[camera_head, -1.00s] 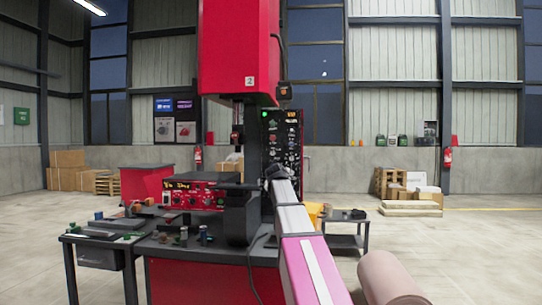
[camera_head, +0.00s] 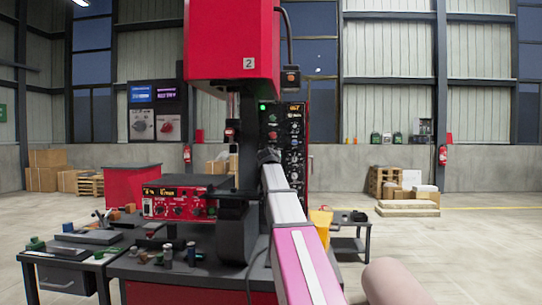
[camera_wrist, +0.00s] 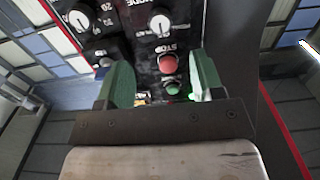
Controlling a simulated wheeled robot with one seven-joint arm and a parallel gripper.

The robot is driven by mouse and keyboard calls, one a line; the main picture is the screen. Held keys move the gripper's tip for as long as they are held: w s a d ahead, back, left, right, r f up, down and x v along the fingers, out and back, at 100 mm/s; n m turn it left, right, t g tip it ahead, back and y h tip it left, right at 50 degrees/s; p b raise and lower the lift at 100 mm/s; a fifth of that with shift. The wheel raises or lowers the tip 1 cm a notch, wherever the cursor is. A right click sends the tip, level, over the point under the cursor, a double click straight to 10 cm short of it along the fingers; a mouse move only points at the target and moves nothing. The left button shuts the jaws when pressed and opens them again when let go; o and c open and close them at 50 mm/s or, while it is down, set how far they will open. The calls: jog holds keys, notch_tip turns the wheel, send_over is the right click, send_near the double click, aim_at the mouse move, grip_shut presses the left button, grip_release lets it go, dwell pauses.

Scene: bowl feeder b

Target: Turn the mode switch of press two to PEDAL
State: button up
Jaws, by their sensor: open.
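Press two (camera_head: 232,45) is the red machine marked 2, ahead of me. Its upright black control panel (camera_head: 283,140) has a column of knobs and buttons to the right of the press column. My gripper (camera_wrist: 162,72) is open, with its green fingers reaching towards the panel. Between the fingers in the wrist view are a red button (camera_wrist: 168,64) and a green button (camera_wrist: 174,88). Upside-down lettering reading MODE is cut off at the top edge, near a white-marked knob (camera_wrist: 160,22). Another knob (camera_wrist: 78,20) is at upper left. Pointer settings are unreadable.
A dark bench (camera_head: 130,268) at the press base carries a red control box (camera_head: 178,203) and small parts. A side table (camera_head: 60,258) stands at left. A low cart with a yellow item (camera_head: 321,220) is at right. Open floor lies further right.

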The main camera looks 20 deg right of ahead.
jog(key=x, duration=1)
jog(key=shift+w, duration=0.25)
jog(key=shift+d, duration=0.1)
jog(key=c, duration=0.9)
